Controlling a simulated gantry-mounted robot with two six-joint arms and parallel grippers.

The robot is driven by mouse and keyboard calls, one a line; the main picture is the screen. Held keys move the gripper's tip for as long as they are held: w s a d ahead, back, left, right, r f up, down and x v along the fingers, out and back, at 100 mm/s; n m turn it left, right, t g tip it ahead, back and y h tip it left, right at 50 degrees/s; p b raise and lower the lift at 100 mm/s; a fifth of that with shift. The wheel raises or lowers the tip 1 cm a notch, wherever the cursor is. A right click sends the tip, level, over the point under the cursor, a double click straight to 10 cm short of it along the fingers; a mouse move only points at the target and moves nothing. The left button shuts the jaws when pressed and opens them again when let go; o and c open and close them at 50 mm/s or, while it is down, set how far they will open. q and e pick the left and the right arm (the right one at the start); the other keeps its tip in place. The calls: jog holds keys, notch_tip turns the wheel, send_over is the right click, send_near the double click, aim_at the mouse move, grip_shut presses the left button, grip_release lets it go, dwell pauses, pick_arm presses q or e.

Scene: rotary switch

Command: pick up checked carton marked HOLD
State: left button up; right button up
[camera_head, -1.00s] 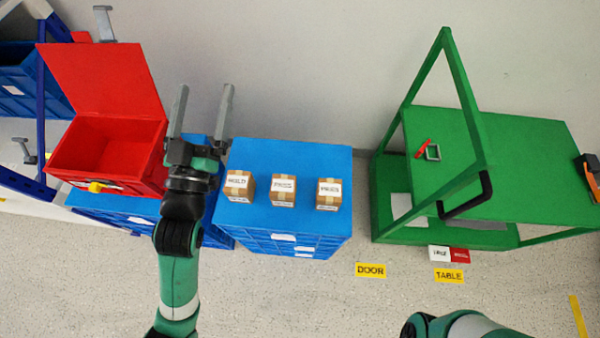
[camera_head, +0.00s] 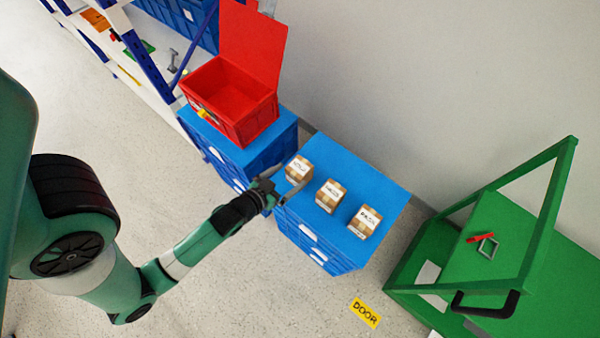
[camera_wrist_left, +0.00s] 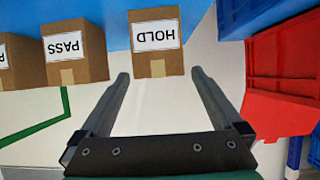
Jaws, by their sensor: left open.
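The carton marked HOLD (camera_wrist_left: 155,42) is a small brown box with pale tape and a white label, upside down in the left wrist view. In the head view it is the leftmost carton (camera_head: 298,170) on the blue crate stack (camera_head: 345,245). My left gripper (camera_head: 290,178) is open, its fingers pointing at this carton. In the left wrist view the fingertips (camera_wrist_left: 160,76) lie to either side of the carton's near edge. I cannot tell whether they touch it. My right gripper is out of view.
A carton marked PASS (camera_wrist_left: 75,50) stands beside it, then a third carton (camera_head: 364,222). An open red bin (camera_head: 245,128) sits on another blue stack to the left. A green table (camera_head: 465,255) stands at the right. Floor is clear before the crates.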

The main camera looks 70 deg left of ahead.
aim_at(295, 171)
pick_arm(q)
jog(key=x, duration=0.2)
jog(key=b+x, duration=0.1)
jog(key=x, duration=0.1)
jog(key=b+x, duration=0.1)
jog(key=x, duration=0.1)
jog(key=shift+w+r, duration=0.15)
jog(key=shift+r, duration=0.25)
jog(key=c, duration=1.4)
